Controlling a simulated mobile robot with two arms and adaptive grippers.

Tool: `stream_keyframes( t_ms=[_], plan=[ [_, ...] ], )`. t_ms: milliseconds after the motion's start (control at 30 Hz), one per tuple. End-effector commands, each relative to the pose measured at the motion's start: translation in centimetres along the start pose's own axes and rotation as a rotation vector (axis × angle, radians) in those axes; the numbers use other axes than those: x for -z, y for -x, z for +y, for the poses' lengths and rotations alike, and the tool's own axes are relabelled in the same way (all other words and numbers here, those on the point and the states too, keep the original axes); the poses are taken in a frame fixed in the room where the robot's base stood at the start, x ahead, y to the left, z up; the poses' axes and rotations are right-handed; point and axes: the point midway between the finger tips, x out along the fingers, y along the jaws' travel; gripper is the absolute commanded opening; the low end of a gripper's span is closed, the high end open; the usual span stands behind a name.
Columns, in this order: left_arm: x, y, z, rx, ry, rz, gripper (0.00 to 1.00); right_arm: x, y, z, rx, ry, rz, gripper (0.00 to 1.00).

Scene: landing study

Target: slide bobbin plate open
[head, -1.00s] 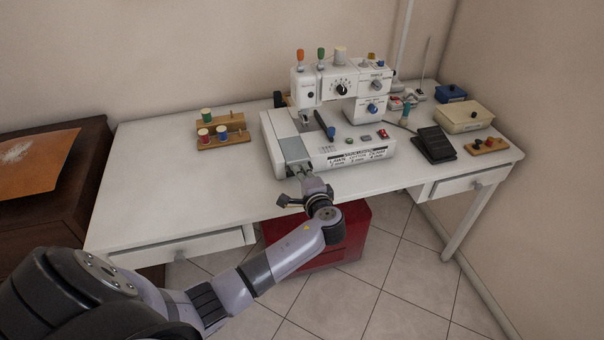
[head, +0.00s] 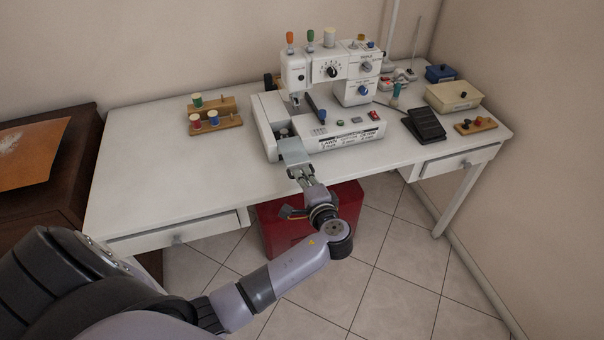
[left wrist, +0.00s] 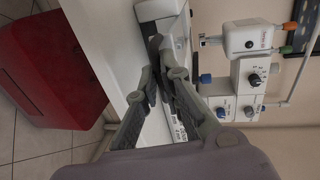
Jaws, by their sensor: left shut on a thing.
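The white sewing machine (head: 345,135) stands on the white table and also shows in the left wrist view (left wrist: 247,38). Its grey bobbin plate (head: 294,151) is slid out toward the table's front edge, sticking out past the machine's front left end. Behind the plate, a recess with a dark round part (head: 284,132) is uncovered. My left gripper (head: 299,174) is shut on the front end of the plate. My right gripper is not in view.
A wooden spool rack (head: 216,126) stands left of the machine. A black pedal (head: 424,124), a cream box (head: 453,96) and a small wooden holder (head: 475,126) are on the right. A red cabinet (head: 275,220) is under the table.

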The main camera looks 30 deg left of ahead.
Motion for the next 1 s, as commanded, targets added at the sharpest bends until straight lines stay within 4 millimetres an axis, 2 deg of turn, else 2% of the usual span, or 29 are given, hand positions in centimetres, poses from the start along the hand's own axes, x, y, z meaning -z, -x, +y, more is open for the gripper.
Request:
stream_keyframes(
  t_ms=[33,67,333,667,833,1000],
  plan=[
    [0.0,0.0,0.1,-0.001,-0.001,0.0,0.0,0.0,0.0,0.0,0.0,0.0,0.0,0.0],
    [0.0,0.0,0.1,-0.001,-0.001,0.0,0.09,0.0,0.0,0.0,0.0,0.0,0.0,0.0],
    [0.0,-0.1,0.0,0.0,-0.001,0.0,0.27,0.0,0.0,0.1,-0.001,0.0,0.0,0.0],
    [0.0,0.1,0.0,0.0,0.0,0.0,0.28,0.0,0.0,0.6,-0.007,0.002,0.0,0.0],
    [0.1,1.9,0.1,-0.003,0.001,0.003,0.28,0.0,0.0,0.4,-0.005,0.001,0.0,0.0],
    [0.0,5.6,0.1,-0.005,0.002,0.002,0.28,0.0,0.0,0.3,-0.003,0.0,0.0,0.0]
  ],
)
